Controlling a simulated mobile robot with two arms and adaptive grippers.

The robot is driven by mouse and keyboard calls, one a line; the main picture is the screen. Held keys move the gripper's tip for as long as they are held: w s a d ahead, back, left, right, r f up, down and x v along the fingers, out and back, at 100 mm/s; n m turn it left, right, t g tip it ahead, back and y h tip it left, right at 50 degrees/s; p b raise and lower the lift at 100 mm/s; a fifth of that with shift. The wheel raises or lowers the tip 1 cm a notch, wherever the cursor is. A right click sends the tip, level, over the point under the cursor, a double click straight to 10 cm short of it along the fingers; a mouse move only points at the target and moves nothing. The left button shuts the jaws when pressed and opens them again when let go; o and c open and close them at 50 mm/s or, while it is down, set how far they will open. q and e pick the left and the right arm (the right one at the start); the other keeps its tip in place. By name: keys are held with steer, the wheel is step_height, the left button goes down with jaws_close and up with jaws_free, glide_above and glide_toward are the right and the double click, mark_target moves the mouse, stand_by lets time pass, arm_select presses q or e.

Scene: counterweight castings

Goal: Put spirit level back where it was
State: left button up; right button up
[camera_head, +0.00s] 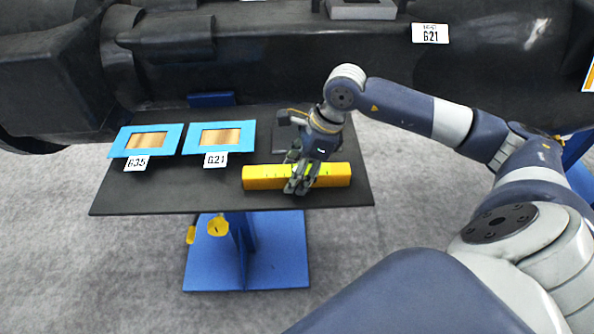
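The yellow spirit level (335,175) lies flat along the front right part of a dark table (170,200). My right gripper (299,183) comes down over the middle of the level, with its fingers across the top and front face. Part of the level's middle is hidden behind the fingers. Whether they are closed on it or only around it cannot be told. My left gripper is not in view.
Two blue frames with copper-coloured centres, one above label G35 (137,163) and one above label G21 (215,159), lie left of the level. A dark flat item (285,140) is behind it. Large black castings (350,75) stand close behind the table.

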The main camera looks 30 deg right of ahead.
steer(key=shift+r, duration=0.2)
steer(key=v, duration=1)
steer(key=shift+r+b, duration=0.3)
steer(key=shift+b, duration=0.05)
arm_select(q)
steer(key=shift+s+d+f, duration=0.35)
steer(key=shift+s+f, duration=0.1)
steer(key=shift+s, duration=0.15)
arm_select(e)
steer(key=shift+s+d+r, duration=0.2)
steer(key=shift+d+r, duration=0.05)
steer(key=shift+r, duration=0.4)
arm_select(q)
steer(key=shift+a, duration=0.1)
